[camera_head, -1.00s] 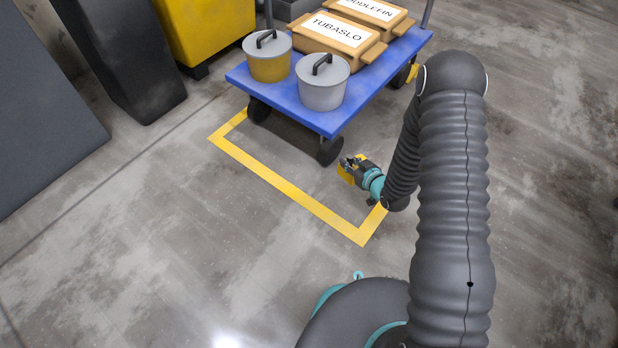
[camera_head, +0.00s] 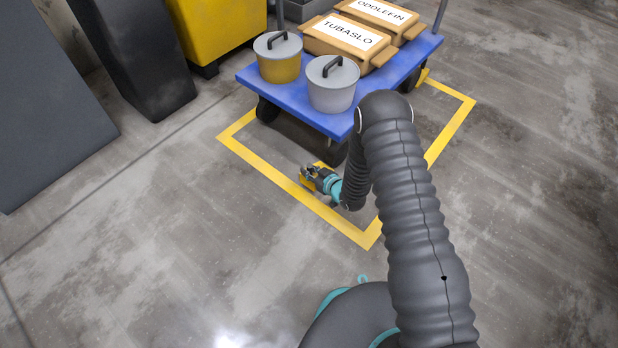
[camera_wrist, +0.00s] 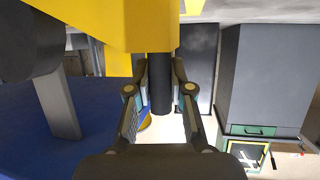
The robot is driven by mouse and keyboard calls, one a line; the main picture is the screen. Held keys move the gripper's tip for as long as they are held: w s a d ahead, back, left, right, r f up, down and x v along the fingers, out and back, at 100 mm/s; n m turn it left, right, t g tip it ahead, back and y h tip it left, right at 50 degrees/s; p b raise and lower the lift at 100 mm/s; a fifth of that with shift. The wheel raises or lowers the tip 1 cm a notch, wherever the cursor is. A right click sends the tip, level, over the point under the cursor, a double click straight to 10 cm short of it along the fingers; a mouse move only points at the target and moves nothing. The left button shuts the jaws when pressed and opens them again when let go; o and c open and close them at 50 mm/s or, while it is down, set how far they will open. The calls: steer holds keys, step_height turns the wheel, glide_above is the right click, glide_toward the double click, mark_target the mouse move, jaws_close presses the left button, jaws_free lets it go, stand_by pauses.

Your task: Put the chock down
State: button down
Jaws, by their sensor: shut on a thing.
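The chock (camera_wrist: 130,25) is a yellow block with a dark handle. It fills the top of the wrist view. My gripper (camera_head: 311,178) has its fingers on both sides of the dark handle (camera_wrist: 161,90) and is shut on it. In the head view only small bits of yellow show at my gripper. It is low, near the yellow floor line (camera_head: 268,168), to the left and in front of the trolley's near wheel (camera_head: 335,152). Whether the chock touches the floor cannot be told.
A blue trolley (camera_head: 385,88) carries a yellow pot (camera_head: 279,64), a grey pot (camera_head: 331,90) and labelled boxes (camera_head: 345,38). Another yellow piece (camera_head: 421,77) sits by its far right wheel. Dark cabinets and a yellow bin (camera_head: 217,35) stand at back left. Left floor is clear.

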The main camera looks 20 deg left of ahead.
mark_target(310, 184)
steer(key=shift+a+f, duration=0.15)
steer(key=shift+f, duration=1.9)
steer(key=shift+f+b, duration=0.2)
steer(key=shift+b, duration=0.25)
steer(key=c, duration=1)
jaws_free()
steer(key=shift+c, duration=0.2)
steer(key=shift+r, duration=0.1)
